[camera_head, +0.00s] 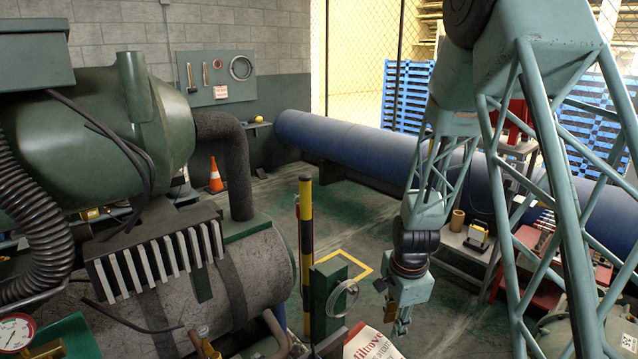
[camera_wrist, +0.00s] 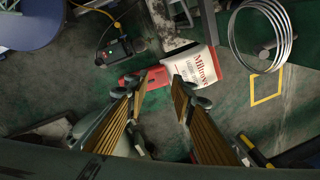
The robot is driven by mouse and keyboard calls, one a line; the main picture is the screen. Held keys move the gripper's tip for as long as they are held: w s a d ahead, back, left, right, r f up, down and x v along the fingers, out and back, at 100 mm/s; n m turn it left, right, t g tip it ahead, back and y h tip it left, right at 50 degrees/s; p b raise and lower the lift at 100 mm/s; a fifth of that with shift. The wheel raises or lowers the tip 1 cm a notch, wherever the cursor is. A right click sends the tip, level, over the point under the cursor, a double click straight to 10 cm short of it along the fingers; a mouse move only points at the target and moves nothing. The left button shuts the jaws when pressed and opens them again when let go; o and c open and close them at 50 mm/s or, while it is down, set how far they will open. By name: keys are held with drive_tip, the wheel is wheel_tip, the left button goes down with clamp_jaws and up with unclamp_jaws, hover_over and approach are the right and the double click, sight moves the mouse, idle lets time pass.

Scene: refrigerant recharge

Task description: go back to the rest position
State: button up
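My gripper (camera_head: 402,325) hangs below my arm right of centre in the head view, pointing down. In the wrist view its two ribbed fingers (camera_wrist: 160,88) stand apart with nothing held between them, so it is open. A white container with red lettering (camera_wrist: 195,66) lies beyond the fingertips in the wrist view. It also shows at the bottom edge of the head view (camera_head: 370,344), partly cut off. I cannot tell its distance from the fingers. No marker of a rest position shows.
A green post with a wire coil (camera_head: 343,298) and a yellow-black pole (camera_head: 306,250) stand left of my gripper. Large green machinery (camera_head: 100,130) fills the left. A grey table (camera_head: 466,240) and red cart (camera_head: 545,268) stand right. A black device (camera_wrist: 120,50) with yellow cable lies below.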

drive_tip(key=s+r+n, duration=0.3)
drive_tip(key=s+r, duration=0.2)
drive_tip(key=r, duration=0.4)
drive_tip(key=s+r+n+t, duration=0.1)
drive_tip(key=s+r+n, duration=0.1)
drive_tip(key=s+r, duration=0.5)
drive_tip(key=s+r+n, duration=0.3)
drive_tip(key=s+r, duration=0.1)
drive_tip(key=r, duration=0.8)
drive_tip(key=s+r+n, duration=0.3)
drive_tip(key=s+r, duration=0.2)
drive_tip(key=s, duration=0.7)
drive_tip(key=s+r+n+t, duration=0.1)
drive_tip(key=s+r+n, duration=0.3)
drive_tip(key=s, duration=0.8)
drive_tip(key=shift+v, duration=1)
drive_tip(key=shift+a+n, duration=0.15)
drive_tip(key=shift+n, duration=0.15)
